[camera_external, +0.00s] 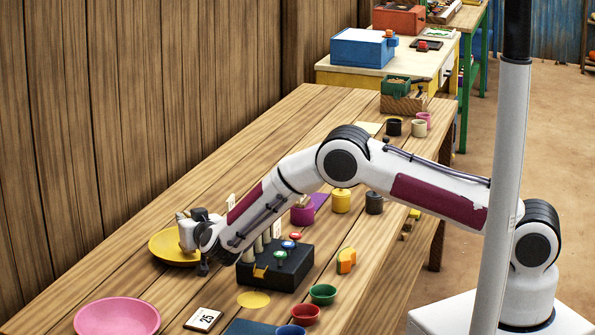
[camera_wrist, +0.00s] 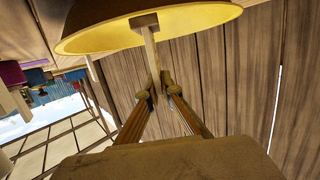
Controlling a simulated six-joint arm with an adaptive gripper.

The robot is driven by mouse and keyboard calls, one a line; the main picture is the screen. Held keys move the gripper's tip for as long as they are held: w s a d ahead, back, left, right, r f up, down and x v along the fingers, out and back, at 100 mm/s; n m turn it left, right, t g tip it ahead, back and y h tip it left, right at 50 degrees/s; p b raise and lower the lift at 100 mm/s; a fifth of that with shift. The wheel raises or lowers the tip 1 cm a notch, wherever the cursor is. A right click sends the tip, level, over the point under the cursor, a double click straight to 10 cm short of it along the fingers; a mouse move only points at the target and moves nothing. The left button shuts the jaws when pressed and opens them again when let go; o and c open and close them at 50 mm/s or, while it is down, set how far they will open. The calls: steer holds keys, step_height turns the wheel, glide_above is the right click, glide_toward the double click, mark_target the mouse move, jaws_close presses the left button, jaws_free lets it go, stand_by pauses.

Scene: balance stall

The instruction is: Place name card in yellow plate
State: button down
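The yellow plate (camera_external: 170,250) lies on the wooden table at the left, partly hidden by my arm's end. In the wrist view, the plate (camera_wrist: 90,38) fills the top of the picture. My gripper (camera_wrist: 160,88) has its two fingers close together, pointing toward the plate. A thin pale strip (camera_wrist: 152,55) runs from between the fingertips to the plate; it may be the name card seen edge-on. I cannot tell whether the fingers grip it. In the outside view, the fingers are too small to read.
A pink plate (camera_external: 117,317) and a card marked 25 (camera_external: 203,319) lie in front. A black box (camera_external: 277,268) with coloured knobs stands just right of my gripper. Green (camera_external: 322,293) and red (camera_external: 305,313) bowls are nearby. The plank wall is close on the left.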

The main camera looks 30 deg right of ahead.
stand_by(0.3)
steer(key=c, duration=2.2)
jaws_free()
steer(key=shift+r, duration=3.45)
